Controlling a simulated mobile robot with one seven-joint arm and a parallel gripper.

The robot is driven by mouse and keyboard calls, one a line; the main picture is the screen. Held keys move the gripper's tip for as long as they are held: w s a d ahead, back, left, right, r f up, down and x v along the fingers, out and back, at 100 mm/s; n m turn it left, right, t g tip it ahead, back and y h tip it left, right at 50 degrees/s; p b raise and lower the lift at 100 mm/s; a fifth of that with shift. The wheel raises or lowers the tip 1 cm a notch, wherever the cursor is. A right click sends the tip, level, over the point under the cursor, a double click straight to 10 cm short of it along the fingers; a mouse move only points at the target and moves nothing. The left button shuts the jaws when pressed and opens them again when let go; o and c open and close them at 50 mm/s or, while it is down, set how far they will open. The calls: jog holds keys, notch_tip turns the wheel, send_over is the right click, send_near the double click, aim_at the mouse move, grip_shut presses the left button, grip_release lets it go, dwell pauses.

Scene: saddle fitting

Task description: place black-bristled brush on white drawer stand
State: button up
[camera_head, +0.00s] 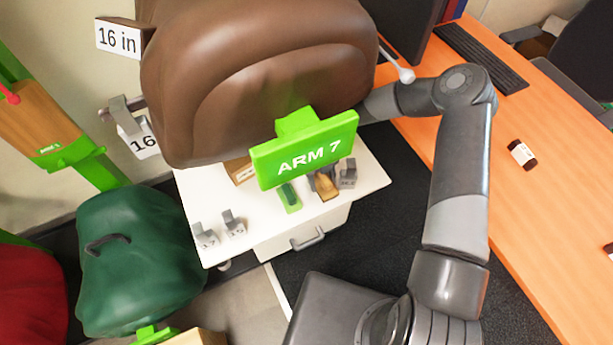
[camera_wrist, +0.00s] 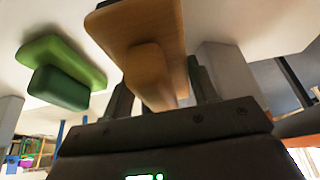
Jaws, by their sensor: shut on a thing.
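The white drawer stand (camera_head: 330,210) is at the middle of the head view, partly hidden by a brown saddle and a green sign. A wooden brush (camera_wrist: 140,30) is between my gripper's fingers (camera_wrist: 163,88) in the wrist view, with a narrow dark edge at its far end. My gripper is shut on its raised wooden grip. The brush also shows over the stand top in the head view (camera_head: 325,186), just below the sign. I cannot tell whether it touches the stand.
A green brush (camera_head: 289,198) lies beside the wooden one. Grey numbered blocks (camera_head: 234,224) stand at the stand's left, another (camera_head: 347,174) at its right. The brown saddle (camera_head: 260,80) and ARM 7 sign (camera_head: 305,150) overhang the stand. An orange desk (camera_head: 540,200) is at right.

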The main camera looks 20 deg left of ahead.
jog(key=shift+f, duration=0.65)
jog(key=o, duration=0.9)
jog(key=shift+f, duration=0.1)
jog(key=shift+c, duration=0.2)
jog(key=shift+v, duration=2.1)
